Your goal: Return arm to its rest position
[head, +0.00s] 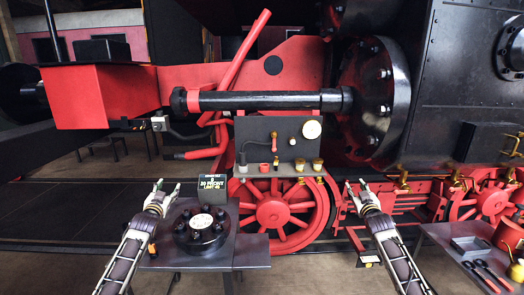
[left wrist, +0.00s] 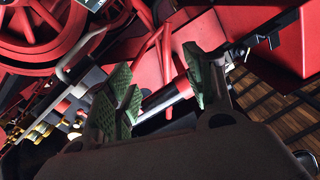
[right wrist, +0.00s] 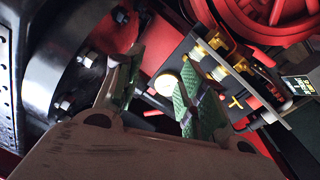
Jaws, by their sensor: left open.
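My left gripper (head: 164,187) is open and empty, raised beside the left edge of the small dark table with the round black flanged part (head: 199,233). In the left wrist view its green-padded fingers (left wrist: 158,75) stand apart with nothing between them. My right gripper (head: 357,186) is open and empty, in front of the red wheels and to the right of the grey panel. In the right wrist view its fingers (right wrist: 156,78) are also apart, with the panel and gauge behind them. Both forearms reach up from the bottom of the head view.
A grey panel (head: 252,135) with a gauge (head: 312,130) and brass fittings stands between the grippers, before the red driving wheel (head: 272,212). A small sign (head: 212,187) stands behind the flanged part. A side table (head: 442,236) with tools is at the right. The locomotive fills the background.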

